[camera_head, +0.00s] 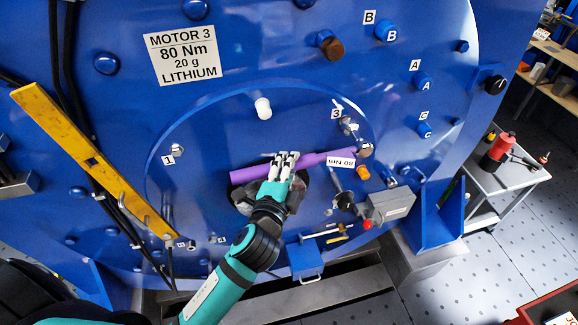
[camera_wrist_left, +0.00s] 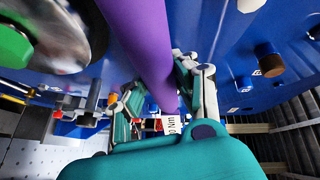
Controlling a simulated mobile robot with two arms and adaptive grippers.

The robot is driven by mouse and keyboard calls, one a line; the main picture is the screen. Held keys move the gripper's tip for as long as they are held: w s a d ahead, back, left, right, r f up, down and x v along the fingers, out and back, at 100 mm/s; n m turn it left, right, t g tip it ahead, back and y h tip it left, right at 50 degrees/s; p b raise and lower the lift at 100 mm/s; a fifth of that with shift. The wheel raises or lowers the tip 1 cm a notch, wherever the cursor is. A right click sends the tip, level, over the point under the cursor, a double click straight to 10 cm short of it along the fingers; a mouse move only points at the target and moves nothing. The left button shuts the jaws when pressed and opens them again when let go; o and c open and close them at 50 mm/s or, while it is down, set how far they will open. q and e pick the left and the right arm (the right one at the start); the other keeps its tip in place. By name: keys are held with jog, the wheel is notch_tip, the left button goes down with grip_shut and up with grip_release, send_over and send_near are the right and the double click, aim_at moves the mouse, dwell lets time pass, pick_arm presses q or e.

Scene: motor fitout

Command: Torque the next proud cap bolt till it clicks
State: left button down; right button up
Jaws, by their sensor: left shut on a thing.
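My left gripper (camera_head: 284,160) is shut on the purple torque wrench (camera_head: 247,174), which lies across the round blue cover of the motor. The wrench's white label (camera_head: 341,162) reads upside down. Its head end (camera_head: 364,150) is at the cover's right edge, below the silver bolt (camera_head: 347,125) marked 3; whether it sits on a bolt there I cannot tell. Another silver bolt (camera_head: 177,150) marked 1 is at the cover's left side. The left wrist view shows the purple wrench (camera_wrist_left: 138,38) running between the gripper's fingers (camera_wrist_left: 160,98). My right gripper is not in view.
A white peg (camera_head: 263,107) sticks out above the wrench. A yellow bar (camera_head: 92,160) and black cables are at left. An orange knob (camera_head: 362,172) and grey box (camera_head: 388,205) are below right. A cart (camera_head: 510,177) stands farther right.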

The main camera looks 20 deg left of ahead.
pick_arm(q)
jog(key=shift+w+a+r, duration=0.15)
jog(key=shift+w+a, duration=0.35)
jog(key=shift+w, duration=0.3)
jog(key=shift+p, duration=0.3)
jog(key=shift+r+m+p, duration=0.3)
jog(key=shift+r+p, duration=0.4)
jog(key=shift+p, duration=0.7)
jog(key=shift+r+m+g, duration=0.3)
jog(key=shift+r+g, duration=0.1)
jog(key=shift+r, duration=0.15)
jog(key=shift+r, duration=0.1)
jog(key=shift+w+d+r+m+g, duration=0.15)
jog(key=shift+r+m+g, duration=0.4)
jog(key=shift+r, duration=0.6)
jog(key=shift+r, duration=0.1)
jog(key=shift+w+d+r+m+g+y, duration=0.1)
jog(key=shift+d+r+m+g+y, duration=0.1)
jog(key=shift+r+m, duration=0.25)
jog(key=shift+w+d+r+m+g+y, duration=0.1)
jog(key=shift+r+m+y, duration=0.1)
jog(key=shift+r, duration=0.45)
